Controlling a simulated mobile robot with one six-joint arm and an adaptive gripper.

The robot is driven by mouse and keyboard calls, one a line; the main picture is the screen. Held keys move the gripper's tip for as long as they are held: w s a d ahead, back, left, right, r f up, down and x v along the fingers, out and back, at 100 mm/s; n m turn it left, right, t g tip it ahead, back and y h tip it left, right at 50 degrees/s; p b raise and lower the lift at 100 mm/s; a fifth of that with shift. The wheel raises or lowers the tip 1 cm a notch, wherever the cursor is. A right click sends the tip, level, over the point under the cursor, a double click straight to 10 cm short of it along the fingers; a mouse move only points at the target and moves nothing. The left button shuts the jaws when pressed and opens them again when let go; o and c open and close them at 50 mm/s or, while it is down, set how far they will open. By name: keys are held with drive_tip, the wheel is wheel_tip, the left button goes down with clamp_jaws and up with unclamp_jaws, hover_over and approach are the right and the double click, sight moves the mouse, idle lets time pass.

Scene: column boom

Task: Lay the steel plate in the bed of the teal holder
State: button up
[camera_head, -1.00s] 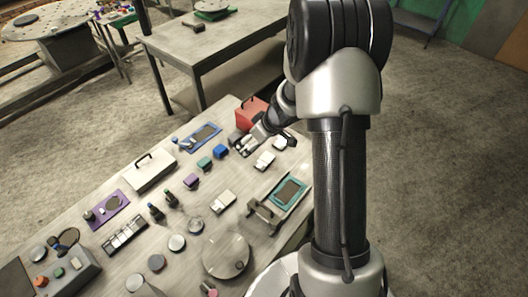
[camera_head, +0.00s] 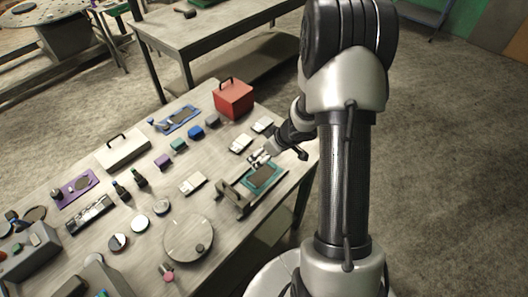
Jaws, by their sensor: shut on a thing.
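The teal holder (camera_head: 277,180) lies near the right end of the long workbench, with a teal rim around a darker grey bed. My gripper (camera_head: 258,158) is at the holder's far edge, low over it, shut on a small pale thing that I take to be the steel plate. The plate's outline is hard to separate from the fingers at this size. I cannot tell whether it touches the holder.
A grey bracket-like fixture (camera_head: 233,197) stands close to the holder's left. Pale blocks (camera_head: 240,143) lie just beyond it. A red box (camera_head: 233,98) stands at the far end. A round disc (camera_head: 188,237) lies nearer, at left. Bare floor lies right.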

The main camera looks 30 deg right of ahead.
drive_tip(key=shift+f+b, duration=4.55)
drive_tip(key=shift+b, duration=0.85)
drive_tip(key=shift+f+b, duration=0.45)
drive_tip(key=shift+f, duration=0.45)
drive_tip(key=shift+f+p, duration=0.2)
drive_tip(key=shift+p, duration=0.35)
drive_tip(key=o, duration=1.8)
drive_tip(key=shift+c, duration=0.2)
drive_tip(key=shift+o, duration=1.3)
drive_tip(key=shift+s+f, duration=0.1)
